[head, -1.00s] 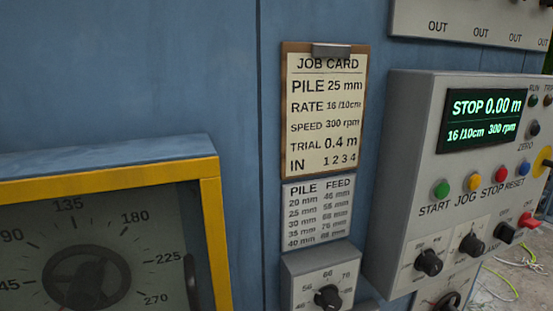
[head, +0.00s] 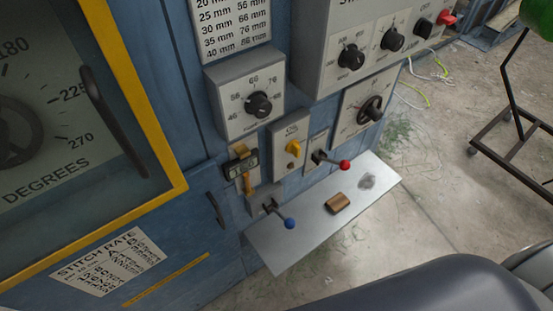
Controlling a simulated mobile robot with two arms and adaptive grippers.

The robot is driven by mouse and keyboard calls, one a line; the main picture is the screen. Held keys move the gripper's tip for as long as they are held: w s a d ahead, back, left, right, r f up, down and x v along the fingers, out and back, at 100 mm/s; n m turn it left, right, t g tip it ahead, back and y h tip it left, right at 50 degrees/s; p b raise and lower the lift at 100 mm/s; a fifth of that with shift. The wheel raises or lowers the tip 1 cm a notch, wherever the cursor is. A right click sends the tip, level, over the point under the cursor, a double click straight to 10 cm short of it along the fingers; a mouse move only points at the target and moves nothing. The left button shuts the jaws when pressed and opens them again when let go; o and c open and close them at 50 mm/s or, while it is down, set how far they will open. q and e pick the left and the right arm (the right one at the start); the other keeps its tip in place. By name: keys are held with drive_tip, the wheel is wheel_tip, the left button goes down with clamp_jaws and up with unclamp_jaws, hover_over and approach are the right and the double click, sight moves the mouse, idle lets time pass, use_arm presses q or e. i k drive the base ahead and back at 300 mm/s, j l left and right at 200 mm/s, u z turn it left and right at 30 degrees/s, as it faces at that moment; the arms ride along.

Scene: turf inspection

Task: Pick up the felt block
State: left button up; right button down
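A small brown block (head: 338,203), which looks like the felt block, lies on a narrow grey metal shelf (head: 285,252) at the front of the blue machine. Nothing covers it. A small grey fuzzy clump (head: 367,181) lies behind it to the right on the same shelf. Neither of my grippers shows in the head view. A dark rounded part at the bottom right seems to be my own body.
A blue-knobbed lever (head: 289,223) and a red-knobbed lever (head: 345,165) stick out over the shelf's back edge. A wheeled black frame (head: 510,130) stands on the concrete floor at right.

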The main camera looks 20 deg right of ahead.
sight(337, 203)
drive_tip(key=z, duration=1.2)
drive_tip(key=l+u, duration=0.1)
drive_tip(key=u, duration=0.4)
drive_tip(key=l+u, duration=0.45)
drive_tip(key=l, duration=0.55)
drive_tip(key=l+u, duration=0.4)
drive_tip(key=l, duration=0.65)
